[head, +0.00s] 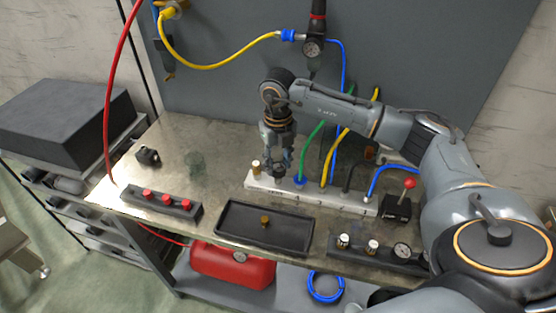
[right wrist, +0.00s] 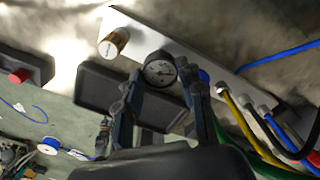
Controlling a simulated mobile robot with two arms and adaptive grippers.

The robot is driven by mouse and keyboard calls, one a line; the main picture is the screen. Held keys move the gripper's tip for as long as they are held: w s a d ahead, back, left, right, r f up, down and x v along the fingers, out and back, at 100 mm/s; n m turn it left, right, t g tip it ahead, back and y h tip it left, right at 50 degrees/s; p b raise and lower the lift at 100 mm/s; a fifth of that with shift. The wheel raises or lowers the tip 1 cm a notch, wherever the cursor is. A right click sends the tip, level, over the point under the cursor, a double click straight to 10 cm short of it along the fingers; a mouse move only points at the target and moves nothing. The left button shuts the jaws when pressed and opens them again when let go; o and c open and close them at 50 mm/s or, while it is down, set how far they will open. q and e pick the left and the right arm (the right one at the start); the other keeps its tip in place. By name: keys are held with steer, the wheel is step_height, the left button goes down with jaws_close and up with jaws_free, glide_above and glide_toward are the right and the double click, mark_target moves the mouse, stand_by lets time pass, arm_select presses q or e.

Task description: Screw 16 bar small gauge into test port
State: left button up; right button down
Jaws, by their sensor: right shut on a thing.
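My right gripper (head: 277,163) points down over the left part of the pale manifold bar (head: 328,200). The dial's numbers are too small to read. The gauge is at the bar, beside a brass-topped cylinder (right wrist: 113,42); that cylinder also shows in the head view (head: 256,167). The port under the gauge is hidden, and I cannot tell whether its thread is engaged. My left gripper is not in view.
Coloured hoses rise from the bar right of the gripper, near a red-knobbed lever (head: 408,184). In front lie a dark tray (head: 286,235) with a brass piece and a dark rack (head: 365,258) holding another gauge (head: 402,250). A red-button block (head: 165,206) stands left.

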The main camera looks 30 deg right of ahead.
steer(key=m+p, duration=0.1)
steer(key=m, duration=0.4)
steer(key=shift+s+m, duration=0.1)
steer(key=shift+m, duration=0.3)
steer(key=m+p, duration=0.1)
steer(key=m, duration=0.3)
steer(key=m+p, duration=0.1)
steer(key=m, duration=0.3)
steer(key=shift+a+m, duration=0.1)
steer(key=shift+m, duration=0.2)
steer(key=m+p, duration=0.1)
steer(key=m, duration=0.1)
steer(key=shift+m+p, duration=0.3)
steer(key=shift+m, duration=0.1)
steer(key=shift+m+p, duration=0.4)
steer(key=shift+m, duration=0.8)
steer(key=shift+f+m, duration=0.15)
steer(key=shift+m, duration=0.25)
steer(key=c, duration=1)
jaws_free()
steer(key=shift+c, duration=0.2)
